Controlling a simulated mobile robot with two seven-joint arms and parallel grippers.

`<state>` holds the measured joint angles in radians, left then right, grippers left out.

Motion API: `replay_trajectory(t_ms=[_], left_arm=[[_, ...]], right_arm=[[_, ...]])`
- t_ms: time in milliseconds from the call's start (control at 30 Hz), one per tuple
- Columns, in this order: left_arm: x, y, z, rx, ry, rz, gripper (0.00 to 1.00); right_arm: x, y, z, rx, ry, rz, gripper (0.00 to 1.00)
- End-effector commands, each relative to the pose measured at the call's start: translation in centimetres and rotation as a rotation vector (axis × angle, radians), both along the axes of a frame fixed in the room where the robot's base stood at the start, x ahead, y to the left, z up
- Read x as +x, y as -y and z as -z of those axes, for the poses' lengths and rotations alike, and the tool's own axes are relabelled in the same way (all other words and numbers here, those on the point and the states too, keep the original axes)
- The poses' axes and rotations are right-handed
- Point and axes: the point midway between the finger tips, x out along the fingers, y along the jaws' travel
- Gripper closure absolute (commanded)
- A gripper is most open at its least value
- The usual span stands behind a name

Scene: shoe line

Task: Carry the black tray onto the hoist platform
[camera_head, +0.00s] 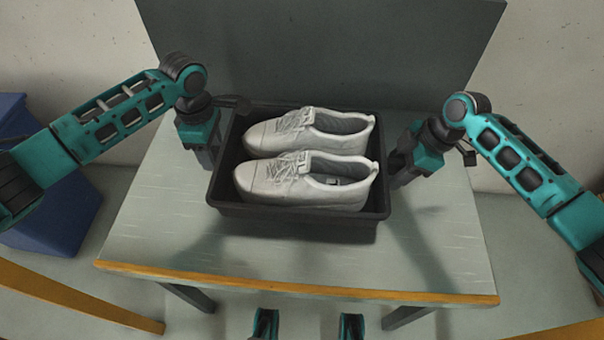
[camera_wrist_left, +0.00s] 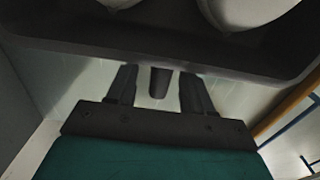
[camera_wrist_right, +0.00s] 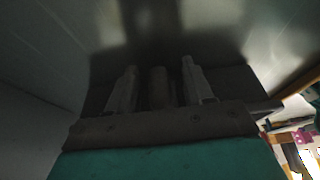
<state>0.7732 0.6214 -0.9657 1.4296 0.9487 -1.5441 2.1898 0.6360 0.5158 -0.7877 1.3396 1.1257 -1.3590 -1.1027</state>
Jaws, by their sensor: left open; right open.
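The black tray (camera_head: 300,217) rests on a grey table, with two white shoes (camera_head: 310,135) (camera_head: 305,182) lying in it side by side. My left gripper (camera_head: 208,162) points down beside the tray's left wall, open. In the left wrist view the tray's wall (camera_wrist_left: 150,50) lies just beyond its open fingers (camera_wrist_left: 158,90), and a dark stub shows between them. My right gripper (camera_head: 398,180) is open beside the tray's right wall. In the right wrist view its fingers (camera_wrist_right: 160,88) are apart against a dark background; contact with the tray cannot be told. I cannot identify a hoist platform.
The grey table (camera_head: 440,245) has an orange front edge (camera_head: 300,285) and bare room in front of the tray. A dark grey panel (camera_head: 320,50) stands behind it. A blue container (camera_head: 45,210) stands on the floor at the left.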

Motion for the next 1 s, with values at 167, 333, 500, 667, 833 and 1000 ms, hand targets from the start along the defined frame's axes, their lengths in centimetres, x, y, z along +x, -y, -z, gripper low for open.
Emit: replay_trajectory(t_ms=[167, 333, 500, 667, 833, 1000], left_arm=[[0.1, 0.0, -4.1, -0.001, 0.005, 0.000, 0.49], [0.1, 0.0, -7.4, 0.000, 0.004, 0.001, 0.49], [0.0, 0.0, -9.4, 0.001, 0.001, -0.001, 0.49], [0.0, 0.0, -10.0, 0.001, 0.002, -0.001, 0.49], [0.0, 0.0, -10.0, 0.001, 0.001, -0.001, 0.49], [0.0, 0.0, -10.0, 0.001, 0.001, -0.001, 0.49]], right_arm=[[0.0, 0.0, 0.0, 0.000, 0.000, 0.000, 0.49], [0.0, 0.0, 0.0, 0.000, 0.000, 0.000, 0.49], [0.0, 0.0, 0.0, 0.000, 0.000, 0.000, 0.49], [0.1, 0.3, -0.6, 0.000, 0.002, 0.001, 0.49], [0.1, 1.4, -3.3, -0.001, 0.004, 0.001, 0.49], [0.1, 2.9, -6.8, -0.001, 0.004, 0.000, 0.49]])
